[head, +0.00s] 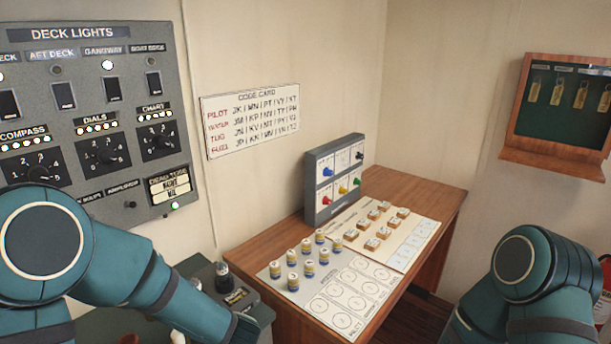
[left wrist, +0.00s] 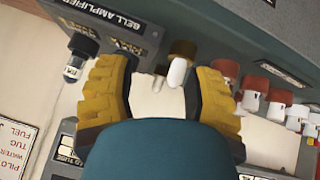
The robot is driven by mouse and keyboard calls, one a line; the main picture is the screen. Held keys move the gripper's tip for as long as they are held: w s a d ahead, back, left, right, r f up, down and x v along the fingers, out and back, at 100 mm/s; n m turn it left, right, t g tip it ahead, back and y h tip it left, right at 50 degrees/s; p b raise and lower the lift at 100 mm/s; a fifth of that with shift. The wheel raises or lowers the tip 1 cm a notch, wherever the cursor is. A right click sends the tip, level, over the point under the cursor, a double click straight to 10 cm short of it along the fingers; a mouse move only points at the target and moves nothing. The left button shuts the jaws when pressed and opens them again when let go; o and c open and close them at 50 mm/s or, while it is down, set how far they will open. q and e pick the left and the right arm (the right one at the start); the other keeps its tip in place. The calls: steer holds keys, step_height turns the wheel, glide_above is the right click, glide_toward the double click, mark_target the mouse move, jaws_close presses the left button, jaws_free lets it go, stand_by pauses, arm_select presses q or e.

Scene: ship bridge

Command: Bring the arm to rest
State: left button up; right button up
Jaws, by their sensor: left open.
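My left arm (head: 110,262) reaches in from the left in the head view, in front of the deck lights panel and over a dark green cabinet. Its gripper is hidden in that view. In the left wrist view my left gripper (left wrist: 158,75) is open, with its two yellow fingers apart. A white tube with a brownish cap (left wrist: 179,70) shows between and beyond the fingers; I cannot tell whether it touches them. My right arm (head: 530,275) is at the lower right of the head view, and its gripper is out of view.
A black-capped tube (left wrist: 76,60) and several red-capped tubes (left wrist: 255,90) are near the left gripper. The dark green cabinet (head: 200,268) stands beside a wooden desk (head: 440,195) with jars, tiles and a grey box (head: 320,205). The deck lights panel (head: 85,75) is on the wall.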

arm_select(q)
step_height(320, 180, down, 8)
steer(key=d+m+h+b, duration=0.1)
steer(key=d+m+h, duration=0.1)
steer(key=m+h, duration=0.1)
steer(key=s+d+f+m+g+h+b, duration=0.2)
steer(key=s+d+f+m+h, duration=0.1)
steer(key=s+f, duration=0.4)
steer(key=s+d+f+m+g+h+b, duration=0.2)
steer(key=s+d+f+m+h, duration=0.1)
steer(key=s+f, duration=0.4)
steer(key=shift+s+d+f+m, duration=0.2)
steer(key=shift+d+m, duration=0.4)
steer(key=shift+d, duration=0.25)
steer(key=shift+w, duration=0.1)
steer(key=shift+c, duration=0.5)
arm_select(e)
step_height(320, 180, down, 6)
steer(key=shift+s+a, duration=0.15)
steer(key=shift+s, duration=0.05)
